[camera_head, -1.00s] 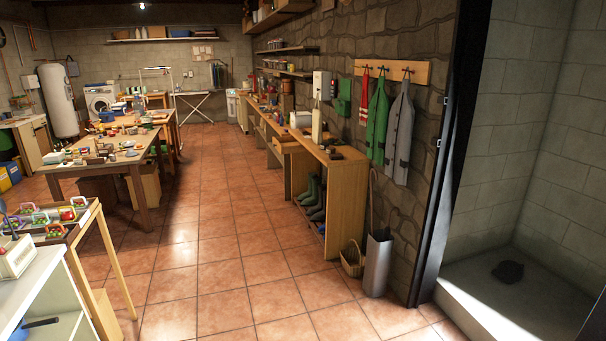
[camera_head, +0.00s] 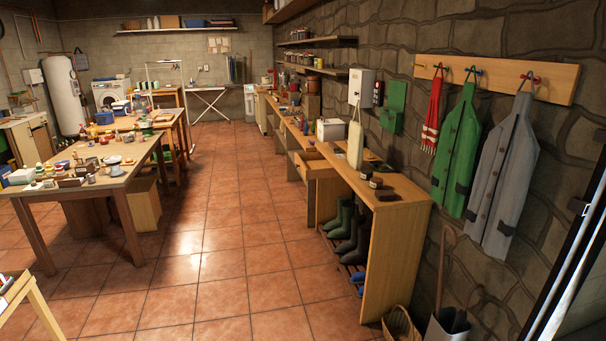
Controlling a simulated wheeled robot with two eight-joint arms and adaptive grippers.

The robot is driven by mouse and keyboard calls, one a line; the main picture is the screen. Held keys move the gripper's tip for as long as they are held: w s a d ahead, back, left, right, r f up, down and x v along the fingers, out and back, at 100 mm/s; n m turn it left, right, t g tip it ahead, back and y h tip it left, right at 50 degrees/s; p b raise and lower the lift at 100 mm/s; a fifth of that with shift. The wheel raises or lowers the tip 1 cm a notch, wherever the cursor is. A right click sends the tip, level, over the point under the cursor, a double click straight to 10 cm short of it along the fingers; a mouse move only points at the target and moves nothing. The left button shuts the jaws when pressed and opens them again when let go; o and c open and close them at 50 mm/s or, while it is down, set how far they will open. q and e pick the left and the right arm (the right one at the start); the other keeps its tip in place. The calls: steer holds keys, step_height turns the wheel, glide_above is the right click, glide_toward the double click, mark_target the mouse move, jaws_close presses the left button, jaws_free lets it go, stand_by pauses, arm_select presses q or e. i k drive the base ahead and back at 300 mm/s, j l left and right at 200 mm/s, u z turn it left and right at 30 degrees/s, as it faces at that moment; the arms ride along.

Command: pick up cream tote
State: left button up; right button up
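A cream tote (camera_head: 355,145) is a narrow, pale bag shape with a thin loop handle at its top. It is at the right-hand wall, over the near part of the long wooden bench (camera_head: 405,196), below a white wall box. I cannot tell whether it hangs or rests on the bench top. Neither of my grippers is in view, and the tote is some way ahead of me.
A wicker basket (camera_head: 400,325) and a grey bin (camera_head: 449,327) are on the floor, front right. A cluttered table (camera_head: 110,180) is left. The tiled aisle (camera_head: 222,240) is clear.

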mark_target(356, 130)
steer(key=i, duration=2.45)
